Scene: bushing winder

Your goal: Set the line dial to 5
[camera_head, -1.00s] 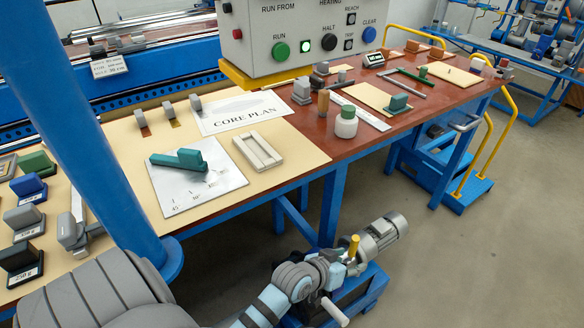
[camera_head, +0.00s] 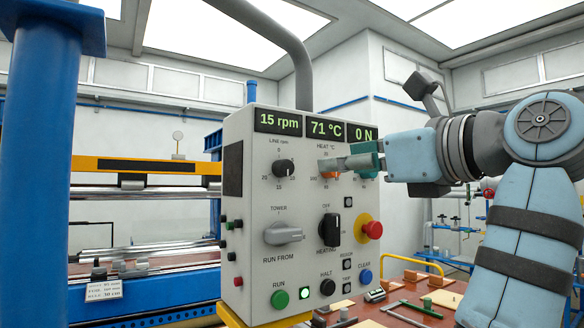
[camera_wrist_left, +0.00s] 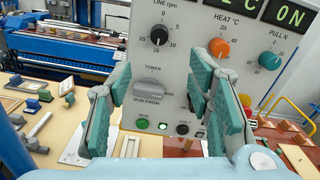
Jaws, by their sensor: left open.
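The line dial (camera_head: 283,167) is a black round knob at the upper left of the grey control panel (camera_head: 255,230). The display above it (camera_head: 278,121) reads 15 rpm. The knob's exact pointer direction is too small to tell. The dial also shows in the left wrist view (camera_wrist_left: 159,35), uncovered. My left gripper (camera_wrist_left: 163,105) is open and empty before the panel, its teal-padded fingers below the dial on either side of the tower knob; it is out of the head view. My right gripper (camera_head: 350,161) appears right of the line dial, partly covering the heat and pull dials.
The panel also carries a tower knob (camera_head: 284,234), a black heating switch (camera_head: 330,228), a red stop button (camera_head: 372,230) and a green RUN button (camera_head: 280,298). A blue column (camera_head: 40,170) stands at the left. The heat dial (camera_wrist_left: 219,47) shows orange in the wrist view.

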